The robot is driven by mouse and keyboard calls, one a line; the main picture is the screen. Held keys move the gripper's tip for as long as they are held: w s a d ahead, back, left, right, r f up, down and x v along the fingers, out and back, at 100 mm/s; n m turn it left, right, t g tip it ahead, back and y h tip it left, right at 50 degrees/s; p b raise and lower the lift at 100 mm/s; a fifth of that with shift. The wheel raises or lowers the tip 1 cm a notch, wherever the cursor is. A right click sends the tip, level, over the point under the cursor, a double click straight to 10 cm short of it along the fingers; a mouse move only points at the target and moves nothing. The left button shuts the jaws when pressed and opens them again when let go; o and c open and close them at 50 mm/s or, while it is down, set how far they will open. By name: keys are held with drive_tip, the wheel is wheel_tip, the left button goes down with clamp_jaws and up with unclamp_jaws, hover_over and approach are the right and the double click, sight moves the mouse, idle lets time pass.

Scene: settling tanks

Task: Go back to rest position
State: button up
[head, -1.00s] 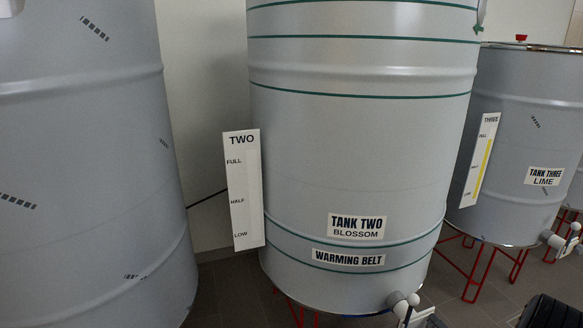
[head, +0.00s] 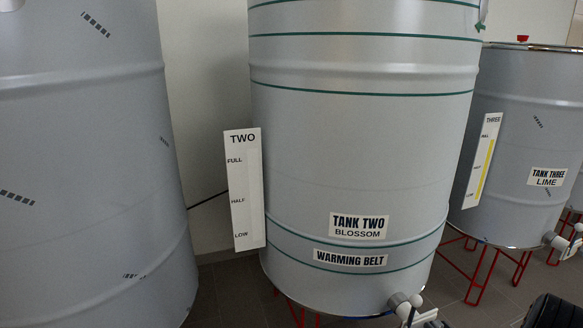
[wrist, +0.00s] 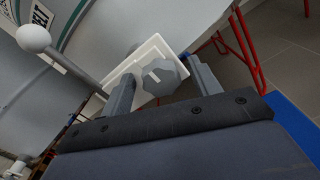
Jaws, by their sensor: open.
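My gripper (wrist: 163,78) shows in the wrist view with its two grey fingers apart. A grey faceted knob (wrist: 162,77) on a square white plate (wrist: 148,50) appears between the fingers. Whether either finger touches the knob I cannot tell. A lever with a pale ball end (wrist: 33,38) is at the upper left of that view. In the head view, tank two (head: 350,140) stands in the middle, with a valve and ball-ended lever (head: 405,302) at its lower right.
Tank three (head: 535,120) stands at the right on red legs (head: 480,272). Another large grey tank (head: 80,160) fills the left. A white gauge board (head: 243,190) is beside tank two. In the wrist view, a red stand (wrist: 245,48) and floor (wrist: 285,60) lie at the right.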

drive_tip(key=shift+s+d+n, duration=0.2)
drive_tip(key=shift+s+n, duration=0.55)
drive_tip(key=shift+n, duration=0.35)
drive_tip(key=shift+s+d+n, duration=0.2)
drive_tip(key=shift+s+n, duration=0.55)
drive_tip(key=shift+n, duration=0.35)
